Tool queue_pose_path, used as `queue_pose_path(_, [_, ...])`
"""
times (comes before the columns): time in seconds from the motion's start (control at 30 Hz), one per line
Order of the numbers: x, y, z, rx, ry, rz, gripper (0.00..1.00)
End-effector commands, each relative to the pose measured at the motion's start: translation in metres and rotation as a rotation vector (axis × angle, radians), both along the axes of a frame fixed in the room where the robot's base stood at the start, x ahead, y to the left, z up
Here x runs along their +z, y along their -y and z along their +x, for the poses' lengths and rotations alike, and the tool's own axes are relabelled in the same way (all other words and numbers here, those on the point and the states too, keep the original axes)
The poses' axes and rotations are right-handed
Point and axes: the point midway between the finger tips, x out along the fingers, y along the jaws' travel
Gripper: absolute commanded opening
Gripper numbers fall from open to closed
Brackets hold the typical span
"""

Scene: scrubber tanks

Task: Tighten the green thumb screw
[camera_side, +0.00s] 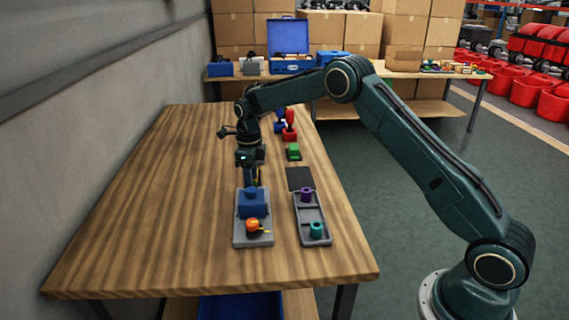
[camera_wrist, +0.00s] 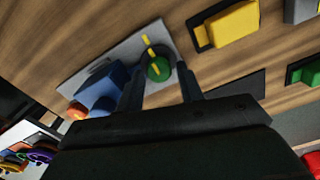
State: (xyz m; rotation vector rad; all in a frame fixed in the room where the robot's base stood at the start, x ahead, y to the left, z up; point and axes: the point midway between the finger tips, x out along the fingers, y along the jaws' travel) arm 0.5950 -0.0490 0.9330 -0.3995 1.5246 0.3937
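The green thumb screw (camera_wrist: 158,68) has a round head with a yellow bar marking across it. In the wrist view it sits on a light grey plate (camera_wrist: 118,52), beside a blue block (camera_wrist: 100,86). My gripper (camera_wrist: 160,76) is open, with one finger on each side of the green screw. I cannot tell whether the fingers touch it. In the side view my gripper (camera_side: 252,182) points down just behind the blue block (camera_side: 252,204) on the grey plate (camera_side: 240,240). The green screw is mostly hidden there. An orange knob (camera_side: 252,226) is at the plate's near end.
A grey tray (camera_side: 323,240) with a purple piece (camera_side: 306,193) and a teal piece (camera_side: 316,230) lies right of the plate. The table's left side is clear.

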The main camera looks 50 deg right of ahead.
Motion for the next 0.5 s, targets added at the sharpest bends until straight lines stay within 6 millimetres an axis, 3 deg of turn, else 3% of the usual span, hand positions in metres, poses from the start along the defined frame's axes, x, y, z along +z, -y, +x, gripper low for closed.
queue_pose_path(0.5, [0.0006,-0.0005,-0.0016,0.002,-0.007,0.001,0.50])
